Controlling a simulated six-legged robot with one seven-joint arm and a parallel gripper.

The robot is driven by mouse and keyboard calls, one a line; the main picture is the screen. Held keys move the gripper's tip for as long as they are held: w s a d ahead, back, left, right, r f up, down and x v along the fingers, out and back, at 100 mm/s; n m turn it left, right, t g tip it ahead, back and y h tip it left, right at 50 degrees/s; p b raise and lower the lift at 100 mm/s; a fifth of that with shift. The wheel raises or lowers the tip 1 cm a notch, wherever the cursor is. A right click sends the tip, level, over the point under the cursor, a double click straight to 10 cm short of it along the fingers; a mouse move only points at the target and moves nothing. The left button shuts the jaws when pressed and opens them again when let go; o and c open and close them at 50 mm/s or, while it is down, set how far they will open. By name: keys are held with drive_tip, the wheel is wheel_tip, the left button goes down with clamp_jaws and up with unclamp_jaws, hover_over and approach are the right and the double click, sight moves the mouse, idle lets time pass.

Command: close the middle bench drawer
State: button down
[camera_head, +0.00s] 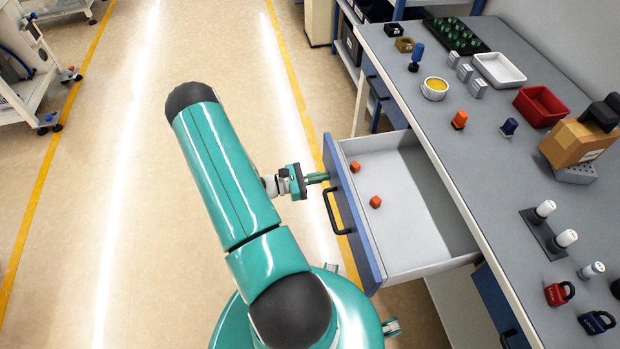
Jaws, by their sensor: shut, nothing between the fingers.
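The middle bench drawer (410,207) is pulled far out from under the grey workbench, its blue front facing left with a black bar handle (332,212). Two small orange blocks lie inside it, one near the front's far end (355,167) and one near the middle (375,201). My gripper (326,176) is shut and empty. Its fingertips are at the outer face of the drawer front, above the far end of the handle in the picture. Whether they touch the front I cannot tell.
The workbench (480,140) holds a red tray (541,105), a white tray (499,70), a cardboard box (577,142) and padlocks (559,293). Other blue drawers (385,92) sit on either side of the open one. The floor (150,120) to the left is clear.

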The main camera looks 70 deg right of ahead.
sight(370, 175)
drive_tip(key=shift+s+d, duration=0.1)
drive_tip(key=shift+s, duration=0.05)
drive_tip(key=x, duration=3)
drive_tip(key=shift+s, duration=0.1)
drive_tip(key=shift+s+d+r, duration=0.2)
drive_tip(key=shift+s, duration=0.25)
drive_tip(key=shift+s+d, duration=0.1)
drive_tip(key=shift+w, duration=0.3)
drive_tip(key=v, duration=1.3)
drive_tip(key=shift+f, duration=0.2)
drive_tip(key=shift+w+a, duration=0.4)
drive_tip(key=shift+w, duration=0.1)
